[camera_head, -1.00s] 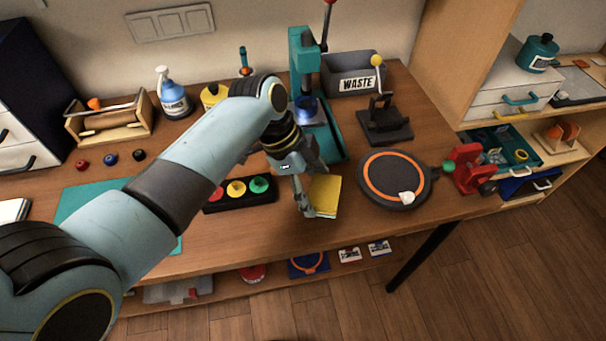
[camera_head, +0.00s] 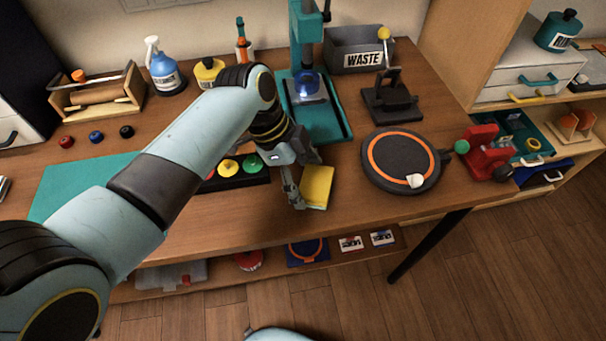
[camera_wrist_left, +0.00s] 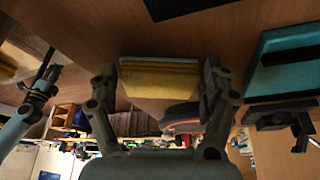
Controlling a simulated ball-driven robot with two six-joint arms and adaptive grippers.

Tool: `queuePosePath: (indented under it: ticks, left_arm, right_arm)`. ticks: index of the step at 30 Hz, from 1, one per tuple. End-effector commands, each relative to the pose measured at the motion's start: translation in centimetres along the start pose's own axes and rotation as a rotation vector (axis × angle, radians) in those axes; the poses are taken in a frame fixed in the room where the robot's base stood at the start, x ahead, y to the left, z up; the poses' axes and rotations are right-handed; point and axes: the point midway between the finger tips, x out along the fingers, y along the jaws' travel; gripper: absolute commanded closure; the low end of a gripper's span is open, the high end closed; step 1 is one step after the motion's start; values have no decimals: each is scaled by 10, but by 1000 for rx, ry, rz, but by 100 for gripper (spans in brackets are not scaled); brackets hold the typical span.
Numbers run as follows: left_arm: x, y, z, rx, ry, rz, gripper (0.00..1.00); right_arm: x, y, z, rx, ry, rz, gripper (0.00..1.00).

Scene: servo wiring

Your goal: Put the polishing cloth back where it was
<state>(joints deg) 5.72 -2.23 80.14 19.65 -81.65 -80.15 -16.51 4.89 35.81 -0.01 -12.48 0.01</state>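The folded yellow polishing cloth (camera_head: 317,186) is near the front edge of the bench, right of the button box. My left gripper (camera_head: 297,198) is at the cloth. In the left wrist view, the cloth (camera_wrist_left: 160,77) spans between its two fingers (camera_wrist_left: 160,85), which press on its ends. Whether the cloth touches the bench is hard to tell. My right gripper (camera_wrist_left: 44,84) shows small and dark at the left of the wrist view; its opening is unclear. It is outside the head view.
Right of the cloth lies a round black turntable (camera_head: 401,160) with an orange ring and a small pale piece. A button box (camera_head: 236,173) is to the left. Behind stand a teal press (camera_head: 313,105), a waste bin (camera_head: 357,50) and a black lever device (camera_head: 392,100).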

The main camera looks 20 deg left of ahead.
Motion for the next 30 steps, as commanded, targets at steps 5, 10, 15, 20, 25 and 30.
queuePosePath:
  ticks: [5,10,15,20,25,30]
  left_arm:
    - [0,0,0,0,0,-1,0]
    - [0,0,0,0,1,-1,0]
    - [-9,-1,-1,1,0,-3,0]
    - [-40,-1,-1,2,0,-5,0]
    - [-79,-2,0,3,-1,-6,0]
    - [-108,-2,-1,1,-1,-4,0]
  right_arm:
    - [-2,-9,22,3,-32,-10,100]
    - [-2,-12,22,4,-33,-13,100]
    - [-3,-10,15,4,-23,-11,100]
    - [-4,-5,9,2,-13,-6,100]
    - [-3,-2,10,0,-14,-3,100]
    - [-2,-2,11,0,-15,-3,100]
